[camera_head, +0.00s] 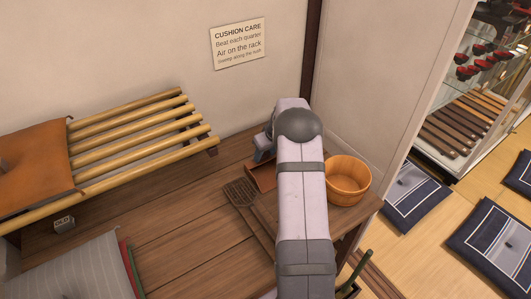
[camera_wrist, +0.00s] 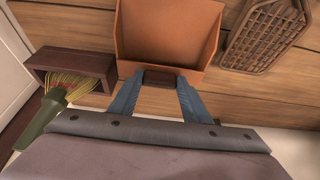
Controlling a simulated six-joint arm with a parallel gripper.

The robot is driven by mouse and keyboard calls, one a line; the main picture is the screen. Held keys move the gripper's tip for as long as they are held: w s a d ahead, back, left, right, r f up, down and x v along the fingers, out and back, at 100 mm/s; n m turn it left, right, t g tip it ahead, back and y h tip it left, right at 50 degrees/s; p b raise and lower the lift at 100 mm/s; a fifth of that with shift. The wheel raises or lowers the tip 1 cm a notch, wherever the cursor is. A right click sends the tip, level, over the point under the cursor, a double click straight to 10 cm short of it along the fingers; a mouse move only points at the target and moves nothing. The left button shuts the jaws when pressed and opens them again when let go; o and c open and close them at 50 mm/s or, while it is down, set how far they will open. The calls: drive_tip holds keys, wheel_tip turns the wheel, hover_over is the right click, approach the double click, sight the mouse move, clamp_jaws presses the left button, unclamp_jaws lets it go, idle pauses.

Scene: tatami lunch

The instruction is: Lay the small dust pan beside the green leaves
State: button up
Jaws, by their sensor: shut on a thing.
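The small dust pan (camera_wrist: 168,30) is orange-brown with raised side walls, at the top middle of the wrist view. My gripper (camera_wrist: 160,80) is shut on its short dark handle. In the head view part of the dust pan (camera_head: 262,178) shows left of my arm, over the wooden boards; I cannot tell whether it touches them. I cannot make out green leaves for certain. An olive-green thing with yellow strands (camera_wrist: 50,110) is at the left of the wrist view, by a dark brown box. A narrow green thing (camera_head: 356,272) shows at the lower right of the head view.
A woven beater (camera_head: 240,192) lies left of the pan. A round wooden tub (camera_head: 348,180) stands right of my arm. A slatted rack (camera_head: 140,135) with an orange cushion (camera_head: 35,165) is at the left. Bare boards (camera_head: 185,225) lie between.

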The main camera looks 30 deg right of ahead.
drive_tip(key=shift+f, duration=0.15)
drive_tip(key=o, duration=1.1)
drive_tip(key=shift+o, duration=0.2)
drive_tip(key=shift+r, duration=0.3)
drive_tip(key=b+v, duration=0.2)
drive_tip(key=v, duration=0.9)
drive_tip(key=shift+s+r, duration=0.15)
drive_tip(key=shift+r, duration=0.2)
